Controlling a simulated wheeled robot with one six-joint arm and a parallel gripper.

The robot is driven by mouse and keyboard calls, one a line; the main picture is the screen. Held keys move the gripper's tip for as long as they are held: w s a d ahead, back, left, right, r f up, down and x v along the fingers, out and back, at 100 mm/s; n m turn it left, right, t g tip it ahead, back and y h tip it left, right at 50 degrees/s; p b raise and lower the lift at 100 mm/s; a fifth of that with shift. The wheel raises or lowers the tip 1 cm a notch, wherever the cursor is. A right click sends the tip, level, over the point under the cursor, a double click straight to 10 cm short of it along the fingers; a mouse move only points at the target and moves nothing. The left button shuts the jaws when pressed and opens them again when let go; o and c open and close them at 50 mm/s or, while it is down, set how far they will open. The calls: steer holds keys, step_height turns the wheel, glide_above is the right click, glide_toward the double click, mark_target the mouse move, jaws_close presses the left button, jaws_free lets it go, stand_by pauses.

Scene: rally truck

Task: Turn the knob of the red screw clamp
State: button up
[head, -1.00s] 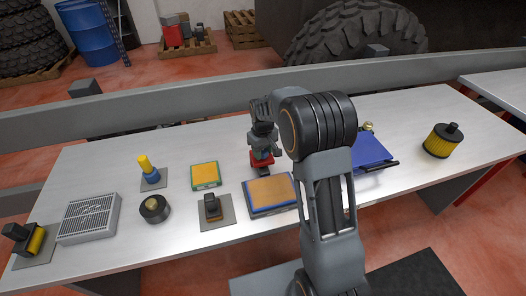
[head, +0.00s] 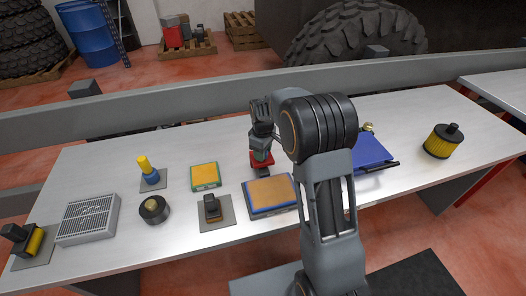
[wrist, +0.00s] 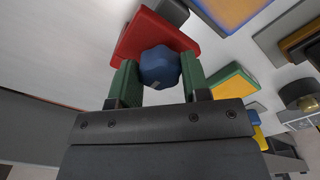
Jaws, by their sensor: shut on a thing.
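The red screw clamp (head: 261,161) stands on the bench near the middle, partly hidden by my gripper in the head view. In the wrist view its red body (wrist: 150,35) lies just beyond the fingertips, and its blue faceted knob (wrist: 160,67) is between my two green finger pads. My gripper (wrist: 158,80) is shut on the knob, with a pad on each side. In the head view my gripper (head: 262,146) points down over the clamp.
An orange-topped blue-edged box (head: 270,192) is close in front of the clamp, and a green-and-yellow box (head: 205,176) stands to its left. A blue tray-like thing (head: 371,152) lies right of my arm. A yellow-black filter (head: 442,141) stands at the far right.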

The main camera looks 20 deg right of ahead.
steer(key=shift+s+f, duration=0.2)
steer(key=shift+f, duration=0.1)
steer(key=o, duration=0.7)
steer(key=shift+w, duration=0.1)
steer(key=shift+o, duration=1.2)
steer(key=shift+r, duration=0.1)
step_height(320, 180, up, 14)
steer(key=shift+w, duration=0.1)
